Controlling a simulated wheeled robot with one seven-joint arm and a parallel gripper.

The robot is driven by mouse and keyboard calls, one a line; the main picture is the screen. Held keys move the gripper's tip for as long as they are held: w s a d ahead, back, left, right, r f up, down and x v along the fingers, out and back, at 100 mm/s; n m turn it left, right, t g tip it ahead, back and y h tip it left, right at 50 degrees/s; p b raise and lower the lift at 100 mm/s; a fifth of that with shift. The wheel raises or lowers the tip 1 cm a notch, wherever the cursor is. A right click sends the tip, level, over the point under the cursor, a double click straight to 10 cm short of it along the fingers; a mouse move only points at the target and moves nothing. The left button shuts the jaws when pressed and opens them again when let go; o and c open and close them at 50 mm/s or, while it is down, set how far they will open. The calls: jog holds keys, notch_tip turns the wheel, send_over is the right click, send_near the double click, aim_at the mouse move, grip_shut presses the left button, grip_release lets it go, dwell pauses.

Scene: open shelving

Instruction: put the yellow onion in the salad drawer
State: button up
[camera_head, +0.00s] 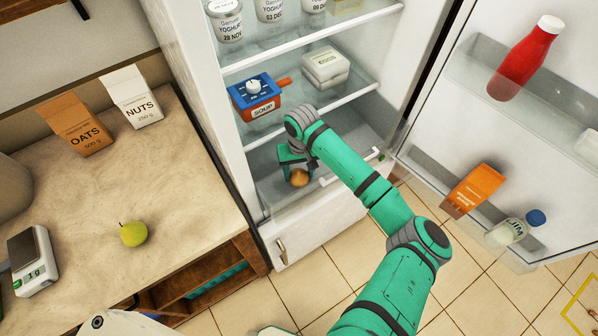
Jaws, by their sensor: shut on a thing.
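The yellow onion (299,178) is a small brownish-yellow ball low in the open fridge. My gripper (296,170) is shut on it from above, and its green fingers hide part of it. The salad drawer (318,196) is the clear-fronted compartment at the bottom of the fridge, with a pale handle bar at its front right. The onion is over or inside the drawer area; I cannot tell whether it touches the drawer floor. My arm hides part of the drawer's right side.
Yoghurt tubs (226,20) fill the top shelf. The open fridge door (440,130) holds bottles and a carton. A pear (133,234) lies on the left counter.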

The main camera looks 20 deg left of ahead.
aim_at(300, 170)
jog(key=o, duration=1.2)
jog(key=shift+f, duration=0.1)
jog(key=shift+o, duration=0.2)
notch_tip(300, 170, up, 12)
jog(key=shift+w, duration=0.15)
jog(key=shift+d, duration=0.1)
